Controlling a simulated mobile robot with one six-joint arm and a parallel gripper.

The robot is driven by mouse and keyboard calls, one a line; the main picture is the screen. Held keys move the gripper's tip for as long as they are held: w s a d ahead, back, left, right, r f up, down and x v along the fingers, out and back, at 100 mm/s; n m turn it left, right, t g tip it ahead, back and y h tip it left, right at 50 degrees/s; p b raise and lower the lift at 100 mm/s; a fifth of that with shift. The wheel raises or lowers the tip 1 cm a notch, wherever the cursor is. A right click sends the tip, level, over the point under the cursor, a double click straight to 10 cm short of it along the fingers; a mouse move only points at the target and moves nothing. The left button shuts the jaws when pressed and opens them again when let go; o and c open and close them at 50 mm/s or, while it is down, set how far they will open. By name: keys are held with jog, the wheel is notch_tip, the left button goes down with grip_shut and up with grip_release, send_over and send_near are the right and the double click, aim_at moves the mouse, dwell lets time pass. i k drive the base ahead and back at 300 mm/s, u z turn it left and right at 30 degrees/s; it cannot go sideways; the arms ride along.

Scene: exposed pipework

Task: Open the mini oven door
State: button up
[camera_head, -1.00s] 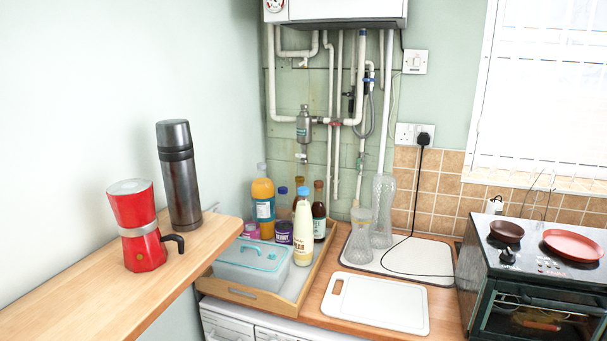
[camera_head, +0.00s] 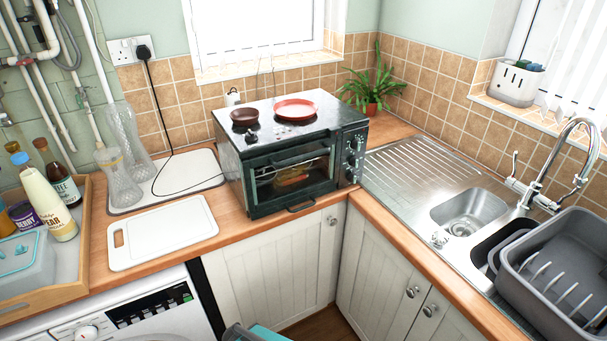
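The mini oven (camera_head: 290,155) stands on the wooden counter in the corner, left of the sink. Something reddish shows faintly behind the glass. Knobs (camera_head: 352,160) line the panel to the right of the door.
The sink (camera_head: 468,211) and a grey dish rack (camera_head: 562,268) are at the right. A teal-edged object (camera_head: 255,333) shows at the bottom edge. A strip of counter is clear before the oven.

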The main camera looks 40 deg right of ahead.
aim_at(333, 145)
jog(key=z, duration=0.6)
jog(key=k, duration=0.9)
jog(key=z, duration=0.3)
jog(key=i, duration=1)
jog(key=z, duration=0.05)
